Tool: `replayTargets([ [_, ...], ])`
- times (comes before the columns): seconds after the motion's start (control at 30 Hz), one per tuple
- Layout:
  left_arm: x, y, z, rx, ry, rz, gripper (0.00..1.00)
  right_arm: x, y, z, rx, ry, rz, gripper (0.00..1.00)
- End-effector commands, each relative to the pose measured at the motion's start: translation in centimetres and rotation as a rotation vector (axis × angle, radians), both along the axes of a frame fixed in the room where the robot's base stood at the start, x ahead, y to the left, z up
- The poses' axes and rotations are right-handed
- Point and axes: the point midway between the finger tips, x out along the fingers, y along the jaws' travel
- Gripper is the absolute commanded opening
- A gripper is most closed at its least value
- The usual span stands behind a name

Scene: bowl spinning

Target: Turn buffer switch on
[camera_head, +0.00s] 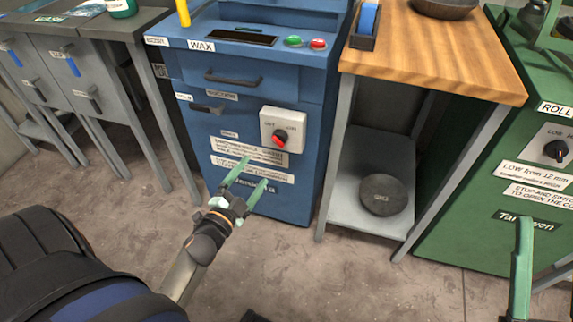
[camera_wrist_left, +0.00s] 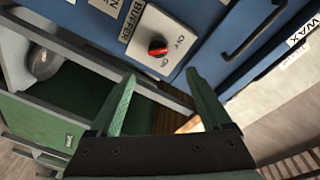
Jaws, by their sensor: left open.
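The buffer switch is a red knob (camera_head: 279,139) on a white square plate (camera_head: 296,121) on the front of the blue cabinet. In the left wrist view the red knob (camera_wrist_left: 157,47) sits on its plate between OFF and ON marks, beside a BUFFER label (camera_wrist_left: 132,19). Which mark it points at is hard to tell. My left gripper (camera_head: 256,170) is open and empty, just below and left of the plate, apart from the knob. In the left wrist view its fingers (camera_wrist_left: 160,82) spread below the plate. My right gripper (camera_head: 522,270) shows only partly at the right edge.
The blue cabinet (camera_head: 250,70) has drawer handles, with green and red buttons on top. A wooden-topped table (camera_head: 440,50) with a dark disc (camera_head: 383,195) on its lower shelf stands at right. A green machine (camera_head: 480,210) is farther right. Grey drawers (camera_head: 90,70) stand left. The floor in front is clear.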

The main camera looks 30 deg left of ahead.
Motion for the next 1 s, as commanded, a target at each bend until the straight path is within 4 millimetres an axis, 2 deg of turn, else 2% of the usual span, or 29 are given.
replayTargets([
  [0.03,0.1,0.2,-0.8,0.017,-0.007,-0.001,0.82,-0.5,0.1,-0.2,0.001,-0.031,0.008,0.5],
  [0.27,1.3,0.4,-0.5,0.042,-0.018,-0.006,0.82,-1.2,0.2,0.4,0.003,-0.065,0.017,0.5],
  [0.7,9.5,1.3,-0.6,0.04,-0.017,-0.005,0.82,-1.1,0.3,-1.1,0.015,-0.051,0.03,0.5],
  [0.83,11.3,1.5,-0.6,0.04,-0.016,-0.005,0.82,-1.1,0.3,-1.4,0.019,-0.048,0.033,0.5],
  [1.0,12.4,1.6,-0.6,0.039,-0.014,-0.004,0.82,-1.0,0.3,-1.6,0.022,-0.045,0.035,0.5],
])
